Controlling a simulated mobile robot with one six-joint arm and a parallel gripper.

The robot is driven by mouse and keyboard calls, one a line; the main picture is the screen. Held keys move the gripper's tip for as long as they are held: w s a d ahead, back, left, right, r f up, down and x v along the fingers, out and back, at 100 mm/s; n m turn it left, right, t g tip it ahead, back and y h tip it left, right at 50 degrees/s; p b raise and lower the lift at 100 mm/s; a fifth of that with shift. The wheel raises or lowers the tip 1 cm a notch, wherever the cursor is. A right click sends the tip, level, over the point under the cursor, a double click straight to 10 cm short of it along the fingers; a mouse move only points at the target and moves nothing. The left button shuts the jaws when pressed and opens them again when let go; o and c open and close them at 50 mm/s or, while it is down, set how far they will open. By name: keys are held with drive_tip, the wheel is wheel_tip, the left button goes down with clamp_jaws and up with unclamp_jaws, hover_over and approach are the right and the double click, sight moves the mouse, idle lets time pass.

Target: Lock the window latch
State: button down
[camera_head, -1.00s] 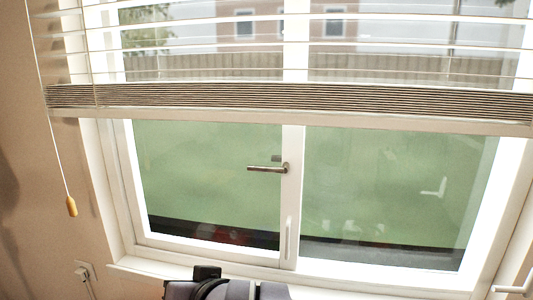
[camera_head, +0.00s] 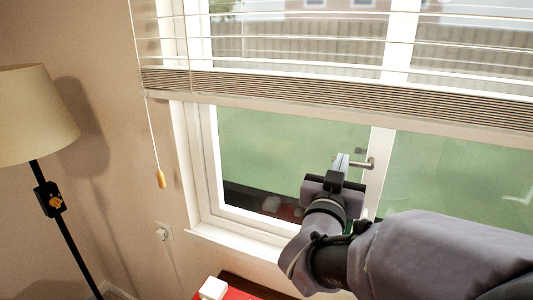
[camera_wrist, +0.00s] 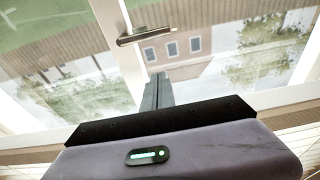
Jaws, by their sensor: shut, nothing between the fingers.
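The metal window latch handle (camera_head: 368,163) is on the white middle frame bar of the window. It points left, about horizontal, and its left end is partly hidden behind my gripper. In the wrist view the handle (camera_wrist: 147,36) shows whole, across the white bar and slightly tilted. My gripper (camera_head: 341,162) is shut and empty, in front of the handle's free end. In the wrist view the closed fingertips (camera_wrist: 159,76) show just below the handle in the picture, with a small gap. I cannot tell the exact depth between them.
Lowered blinds (camera_head: 330,95) hang across the window above the latch. A pull cord with a wooden tassel (camera_head: 161,179) hangs at the left. A floor lamp (camera_head: 38,115) stands far left. A red object with a white block (camera_head: 213,288) is below the sill.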

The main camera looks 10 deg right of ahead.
drive_tip(key=p+x, duration=0.1)
drive_tip(key=x, duration=0.8)
drive_tip(key=f, duration=0.4)
drive_tip(key=shift+s+a+b, duration=0.15)
drive_tip(key=shift+s+b, duration=0.1)
drive_tip(key=shift+b, duration=0.15)
